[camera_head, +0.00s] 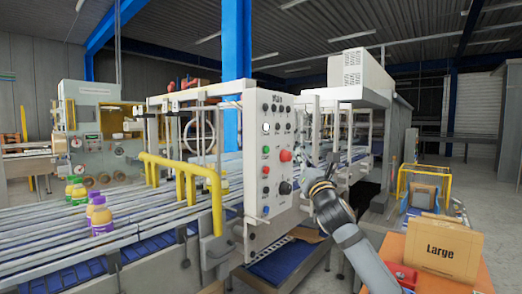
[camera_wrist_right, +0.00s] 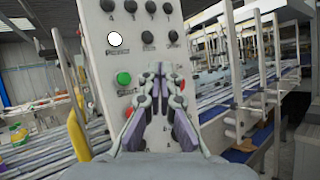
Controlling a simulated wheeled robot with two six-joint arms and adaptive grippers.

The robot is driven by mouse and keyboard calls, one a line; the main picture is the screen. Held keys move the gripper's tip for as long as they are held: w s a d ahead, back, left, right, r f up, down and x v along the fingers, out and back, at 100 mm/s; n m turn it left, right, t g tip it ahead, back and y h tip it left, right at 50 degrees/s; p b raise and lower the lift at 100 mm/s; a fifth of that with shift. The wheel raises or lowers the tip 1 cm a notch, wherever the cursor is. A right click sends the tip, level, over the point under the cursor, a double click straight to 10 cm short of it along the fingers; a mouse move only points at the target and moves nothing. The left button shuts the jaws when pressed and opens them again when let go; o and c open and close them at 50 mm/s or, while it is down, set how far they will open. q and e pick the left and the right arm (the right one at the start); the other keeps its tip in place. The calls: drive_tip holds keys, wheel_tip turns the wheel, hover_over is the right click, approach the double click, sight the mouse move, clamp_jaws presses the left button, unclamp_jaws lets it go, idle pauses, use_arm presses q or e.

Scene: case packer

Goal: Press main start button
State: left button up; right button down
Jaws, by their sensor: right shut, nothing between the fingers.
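The white control panel (camera_head: 274,145) stands at the centre, facing me, with several buttons and knobs. It shows a lit white button (camera_head: 266,128), a green button (camera_head: 265,150) below it and a large red button (camera_head: 285,155). In the right wrist view the white button (camera_wrist_right: 115,39) and green button (camera_wrist_right: 123,78) show clear of the fingers; the labels are too small to read, so I cannot tell which is the main start button. My right gripper (camera_head: 308,165) is shut and empty, to the right of the panel's buttons. In the wrist view its fingers (camera_wrist_right: 161,76) cover part of the lower panel. My left gripper is out of view.
An orange surface with a "Large" carton (camera_head: 443,247) stands at lower right. Machine frames crowd behind the panel; open floor lies at far right.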

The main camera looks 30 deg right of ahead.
sight(267, 149)
drive_tip(key=shift+a+r, duration=0.15)
drive_tip(key=w+a+p, duration=0.3)
drive_tip(key=w+p, duration=0.2)
drive_tip(key=w, duration=0.3)
drive_tip(key=shift+a, duration=0.15)
idle(0.4)
drive_tip(key=shift+w, duration=0.1)
idle(1.1)
drive_tip(key=shift+w+a+p, duration=0.15)
drive_tip(key=shift+w+p, duration=0.2)
